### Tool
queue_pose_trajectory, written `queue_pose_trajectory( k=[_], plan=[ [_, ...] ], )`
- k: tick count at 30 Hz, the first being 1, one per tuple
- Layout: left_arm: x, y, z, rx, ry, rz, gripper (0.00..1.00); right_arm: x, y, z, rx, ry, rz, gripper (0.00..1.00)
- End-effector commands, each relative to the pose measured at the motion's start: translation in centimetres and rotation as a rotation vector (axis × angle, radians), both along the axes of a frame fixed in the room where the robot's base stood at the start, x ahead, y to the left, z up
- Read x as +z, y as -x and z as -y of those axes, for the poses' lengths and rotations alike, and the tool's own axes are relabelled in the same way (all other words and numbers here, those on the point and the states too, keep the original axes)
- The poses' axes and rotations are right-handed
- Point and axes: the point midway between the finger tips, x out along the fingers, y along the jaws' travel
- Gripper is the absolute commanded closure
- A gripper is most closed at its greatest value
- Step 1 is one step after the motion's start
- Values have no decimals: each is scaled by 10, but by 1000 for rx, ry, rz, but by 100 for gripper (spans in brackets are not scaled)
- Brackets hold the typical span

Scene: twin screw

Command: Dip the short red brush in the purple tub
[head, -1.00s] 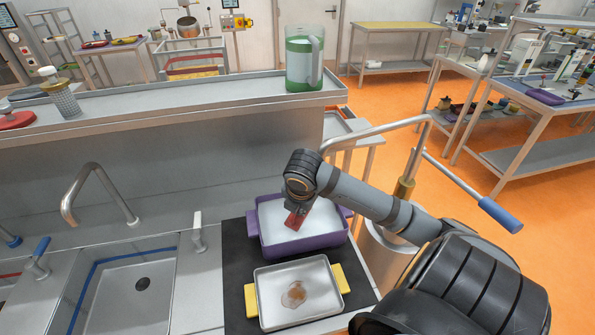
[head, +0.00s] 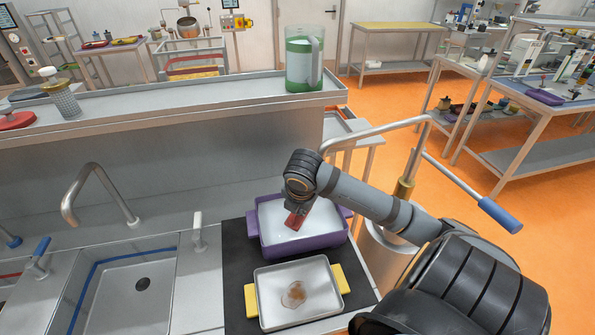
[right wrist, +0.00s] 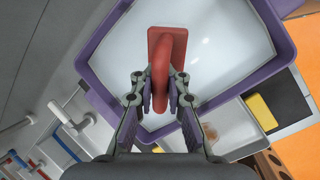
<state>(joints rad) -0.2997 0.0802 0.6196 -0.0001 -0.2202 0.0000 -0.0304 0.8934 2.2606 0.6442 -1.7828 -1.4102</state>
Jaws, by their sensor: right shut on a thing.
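The purple tub (head: 299,243) stands on a dark mat on the counter and has a white inside. The short red brush (head: 295,220) is over the inside of the tub; I cannot tell whether it touches the bottom. In the right wrist view the brush (right wrist: 161,60) has a flat block and a curved handle, with the purple tub (right wrist: 276,30) around it. My right gripper (right wrist: 161,92) is shut on the brush's handle, and its arm comes in from the right in the head view. My left gripper is not in view.
A grey tray with yellow handles (head: 334,281) and a brown stain stands just in front of the tub. A sink (head: 115,300) with a bent tap is at left. A green-banded jug (head: 304,60) stands on the raised shelf behind. A metal lever frame is at right.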

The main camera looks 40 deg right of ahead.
Motion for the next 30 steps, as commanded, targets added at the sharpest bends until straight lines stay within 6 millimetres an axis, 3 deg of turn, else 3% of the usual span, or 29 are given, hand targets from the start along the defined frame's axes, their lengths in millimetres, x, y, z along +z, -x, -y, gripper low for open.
queue_pose_trajectory(
  k=[21, 30],
  plan=[
    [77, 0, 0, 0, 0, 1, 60, 77, 0, 0, 0, 0, 0, 100],
    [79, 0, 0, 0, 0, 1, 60, 79, 0, 0, 0, 0, 0, 100]
  ],
)
